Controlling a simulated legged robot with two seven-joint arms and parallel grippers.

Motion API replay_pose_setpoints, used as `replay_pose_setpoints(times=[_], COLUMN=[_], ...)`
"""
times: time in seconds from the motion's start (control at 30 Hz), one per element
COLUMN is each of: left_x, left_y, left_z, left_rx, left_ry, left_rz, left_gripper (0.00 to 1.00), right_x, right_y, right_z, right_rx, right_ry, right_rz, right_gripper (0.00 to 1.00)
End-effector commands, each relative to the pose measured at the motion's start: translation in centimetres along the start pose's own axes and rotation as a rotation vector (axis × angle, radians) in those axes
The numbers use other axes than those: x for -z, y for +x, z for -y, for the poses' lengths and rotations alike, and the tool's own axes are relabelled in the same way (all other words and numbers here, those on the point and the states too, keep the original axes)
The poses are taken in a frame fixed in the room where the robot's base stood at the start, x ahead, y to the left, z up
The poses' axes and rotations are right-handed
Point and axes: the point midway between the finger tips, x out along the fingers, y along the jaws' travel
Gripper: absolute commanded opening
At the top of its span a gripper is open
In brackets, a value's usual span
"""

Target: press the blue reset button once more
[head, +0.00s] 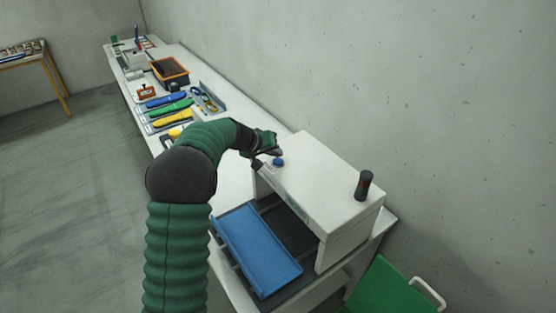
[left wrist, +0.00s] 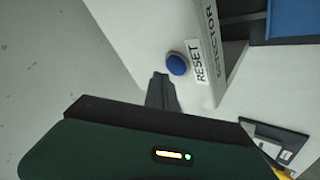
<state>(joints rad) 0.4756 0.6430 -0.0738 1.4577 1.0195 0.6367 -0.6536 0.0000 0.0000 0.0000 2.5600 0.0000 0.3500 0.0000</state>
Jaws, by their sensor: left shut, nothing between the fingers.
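The blue reset button (head: 278,162) sits on top of the white box-shaped machine (head: 325,178), near its far left corner. In the left wrist view the round blue button (left wrist: 177,64) lies beside a white label reading RESET (left wrist: 196,61). My left gripper (head: 257,163) is shut and empty, just left of the button. In the left wrist view its dark fingers (left wrist: 161,88) point at the button with a small visible gap in the picture; the height above the surface cannot be told. My right gripper is not in view.
A blue tray (head: 256,249) lies at the machine's front opening. A dark cylinder with a red band (head: 363,185) stands on the machine's right end. A green object with a white handle (head: 392,288) is at lower right.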

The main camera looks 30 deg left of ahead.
Motion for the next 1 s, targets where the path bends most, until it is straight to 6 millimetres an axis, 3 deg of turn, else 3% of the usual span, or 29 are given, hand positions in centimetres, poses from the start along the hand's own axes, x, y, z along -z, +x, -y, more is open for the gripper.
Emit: replay_pose_setpoints(times=[0.23,0.7,1.0], left_x=[0.2,2.5,2.5], left_y=[-0.3,-3.5,-3.4], left_z=[-0.2,-2.5,-2.5], left_rx=[0.0,0.0,0.0], left_ry=[0.001,0.0,0.0], left_rz=[-0.001,-0.001,0.0], left_gripper=[0.0,0.0,0.0], right_x=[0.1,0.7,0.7], right_y=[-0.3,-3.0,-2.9], right_z=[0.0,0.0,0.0], right_rx=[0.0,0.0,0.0], right_ry=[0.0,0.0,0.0], right_rz=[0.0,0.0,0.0], right_gripper=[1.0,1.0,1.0])
